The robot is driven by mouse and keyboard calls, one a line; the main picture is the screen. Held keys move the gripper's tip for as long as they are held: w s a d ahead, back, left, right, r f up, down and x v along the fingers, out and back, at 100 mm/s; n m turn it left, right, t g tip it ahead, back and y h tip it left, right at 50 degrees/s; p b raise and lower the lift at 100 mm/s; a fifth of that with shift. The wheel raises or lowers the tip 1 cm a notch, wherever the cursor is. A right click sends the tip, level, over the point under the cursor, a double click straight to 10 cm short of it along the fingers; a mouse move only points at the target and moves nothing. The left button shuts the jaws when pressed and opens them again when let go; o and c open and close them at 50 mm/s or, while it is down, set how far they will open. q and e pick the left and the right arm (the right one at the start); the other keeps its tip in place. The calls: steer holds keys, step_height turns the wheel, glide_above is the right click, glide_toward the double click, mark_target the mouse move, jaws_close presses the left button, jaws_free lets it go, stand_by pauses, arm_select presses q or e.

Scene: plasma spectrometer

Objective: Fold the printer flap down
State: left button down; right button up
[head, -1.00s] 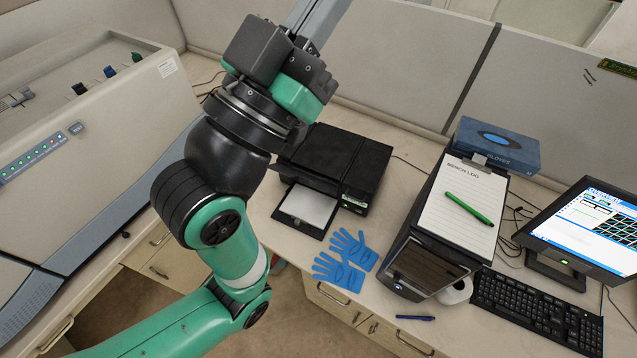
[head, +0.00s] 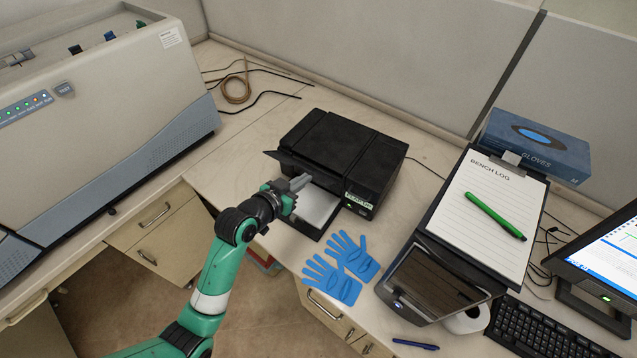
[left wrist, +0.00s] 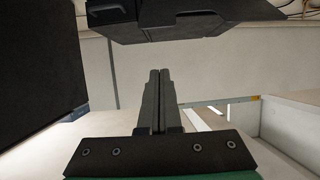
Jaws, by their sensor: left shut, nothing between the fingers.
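The black printer (head: 365,150) stands on the bench. A thin dark flap (head: 285,157) sticks out along its front left edge, above the output tray (head: 302,224) with white paper (head: 318,207). My left gripper (head: 304,180) is shut and empty, its fingertips just in front of and below the flap; I cannot tell whether they touch it. In the left wrist view the closed fingers (left wrist: 158,75) point forward between a dark block at left and a dark overhanging part at top; which printer parts these are is unclear. My right gripper is not in view.
Blue gloves (head: 342,268) lie right of the tray at the bench edge. A black device (head: 435,285) with a clipboard (head: 480,215) stands to the right. The large spectrometer (head: 100,110) is at left, with a coiled tube (head: 236,90) behind. Bench left of the printer is clear.

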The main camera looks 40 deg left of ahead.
arm_select(q)
steer(key=shift+w, duration=0.15)
steer(key=b, duration=0.3)
glide_above(323, 180)
step_height(323, 180, down, 4)
steer(key=shift+d+r, duration=0.1)
steer(key=shift+s+d+f+p, duration=0.2)
steer(key=shift+s+f+p, duration=0.35)
steer(key=shift+s+f, duration=0.95)
steer(key=shift+r, duration=0.1)
